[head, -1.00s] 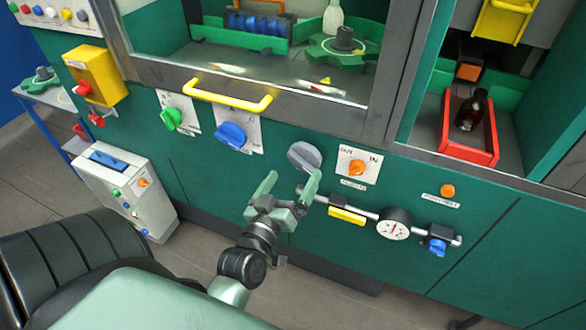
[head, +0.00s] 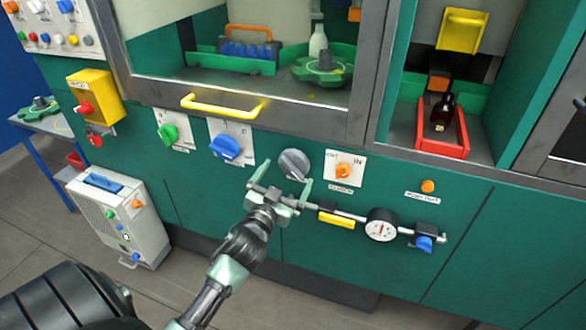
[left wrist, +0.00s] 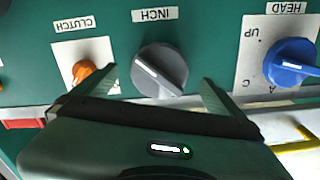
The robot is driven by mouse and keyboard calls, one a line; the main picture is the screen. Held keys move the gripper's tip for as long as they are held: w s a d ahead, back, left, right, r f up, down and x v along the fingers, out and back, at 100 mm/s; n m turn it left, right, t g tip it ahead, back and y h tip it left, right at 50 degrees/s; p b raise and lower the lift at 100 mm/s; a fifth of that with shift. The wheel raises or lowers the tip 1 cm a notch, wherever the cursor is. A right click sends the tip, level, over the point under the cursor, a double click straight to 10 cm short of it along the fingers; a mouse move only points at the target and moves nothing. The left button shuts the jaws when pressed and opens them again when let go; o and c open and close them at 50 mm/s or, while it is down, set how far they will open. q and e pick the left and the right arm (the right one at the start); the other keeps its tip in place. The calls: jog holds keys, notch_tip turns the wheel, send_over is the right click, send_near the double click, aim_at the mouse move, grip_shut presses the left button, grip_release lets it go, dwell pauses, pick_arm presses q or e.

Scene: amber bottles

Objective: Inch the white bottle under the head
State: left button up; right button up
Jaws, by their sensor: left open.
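What is above the bottle is cut off by the top of the head view. The grey INCH knob (head: 293,164) is on the green front panel; it also shows in the left wrist view (left wrist: 159,70). My left gripper (head: 284,178) is open, with its fingers pointing at the panel on either side of the grey knob. Whether they touch the panel cannot be told. My right gripper is not in view.
The orange CLUTCH knob (head: 344,170) and blue HEAD knob (head: 226,147) flank the grey knob. A yellow handle (head: 222,107) juts out above. A rail with a gauge (head: 381,225) runs below right. A brown bottle (head: 443,111) stands in a red tray (head: 462,139).

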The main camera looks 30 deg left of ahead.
aim_at(290, 170)
pick_arm(q)
jog(key=x, duration=0.4)
jog(key=shift+w, duration=0.2)
jog(key=shift+w+a, duration=0.1)
jog(key=shift+w, duration=0.5)
jog(key=c, duration=1.3)
jog(key=shift+p, duration=0.3)
jog(key=shift+c, duration=0.2)
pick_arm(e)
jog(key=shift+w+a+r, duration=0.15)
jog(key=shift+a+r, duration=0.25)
